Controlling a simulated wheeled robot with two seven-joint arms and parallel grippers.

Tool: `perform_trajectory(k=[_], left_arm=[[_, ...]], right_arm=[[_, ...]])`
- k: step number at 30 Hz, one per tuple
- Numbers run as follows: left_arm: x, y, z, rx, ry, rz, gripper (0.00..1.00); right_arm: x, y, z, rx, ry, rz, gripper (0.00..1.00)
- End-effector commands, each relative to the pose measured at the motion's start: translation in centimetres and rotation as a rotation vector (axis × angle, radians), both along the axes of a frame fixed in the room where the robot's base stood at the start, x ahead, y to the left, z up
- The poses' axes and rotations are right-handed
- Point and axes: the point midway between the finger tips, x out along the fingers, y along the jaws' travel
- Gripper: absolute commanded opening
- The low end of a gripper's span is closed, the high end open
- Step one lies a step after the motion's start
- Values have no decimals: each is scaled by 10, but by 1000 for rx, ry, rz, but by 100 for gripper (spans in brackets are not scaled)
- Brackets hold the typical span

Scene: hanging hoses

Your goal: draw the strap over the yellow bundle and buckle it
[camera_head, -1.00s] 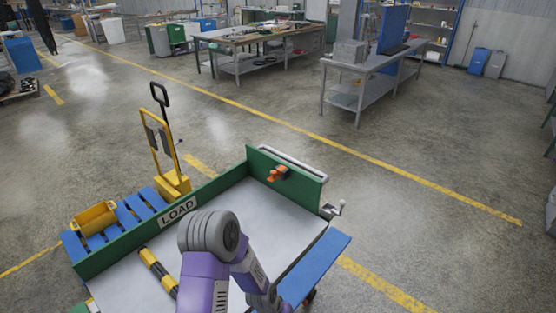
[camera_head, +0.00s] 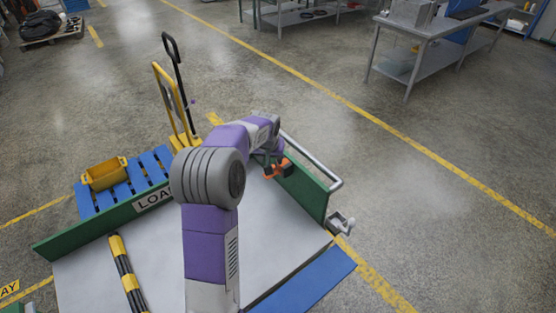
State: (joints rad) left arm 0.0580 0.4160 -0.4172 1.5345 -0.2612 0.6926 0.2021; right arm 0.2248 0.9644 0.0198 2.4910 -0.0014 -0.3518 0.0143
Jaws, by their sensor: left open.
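The bundle (camera_head: 122,265), dark hoses banded in yellow, lies on the left of the grey bed (camera_head: 95,280) of a green-walled cart. No strap shows over the bundle. My right gripper is out of view.
A grey crank (camera_head: 340,222) sticks out at the cart's right corner. A blue panel (camera_head: 310,282) runs along the right side. Behind the left wall stand a blue pallet (camera_head: 148,166) with a yellow bin (camera_head: 104,174) and a yellow hand truck (camera_head: 165,98). Floor to the right is clear.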

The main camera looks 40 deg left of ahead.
Motion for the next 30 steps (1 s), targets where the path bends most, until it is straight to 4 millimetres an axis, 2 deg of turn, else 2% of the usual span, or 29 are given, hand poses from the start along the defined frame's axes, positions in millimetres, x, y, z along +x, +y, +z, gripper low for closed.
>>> perform_trajectory(k=[3,9,14,22,30], left_arm=[[6,4,-21,0,5,0,56],[16,9,-47,-1,2,-1,56],[20,11,-57,-1,1,-1,56],[21,11,-58,-1,-1,-2,56],[21,11,-58,-1,-1,-2,16]], right_arm=[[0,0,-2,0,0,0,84],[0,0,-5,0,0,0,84],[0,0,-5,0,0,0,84],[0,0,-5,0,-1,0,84],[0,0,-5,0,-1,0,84]])
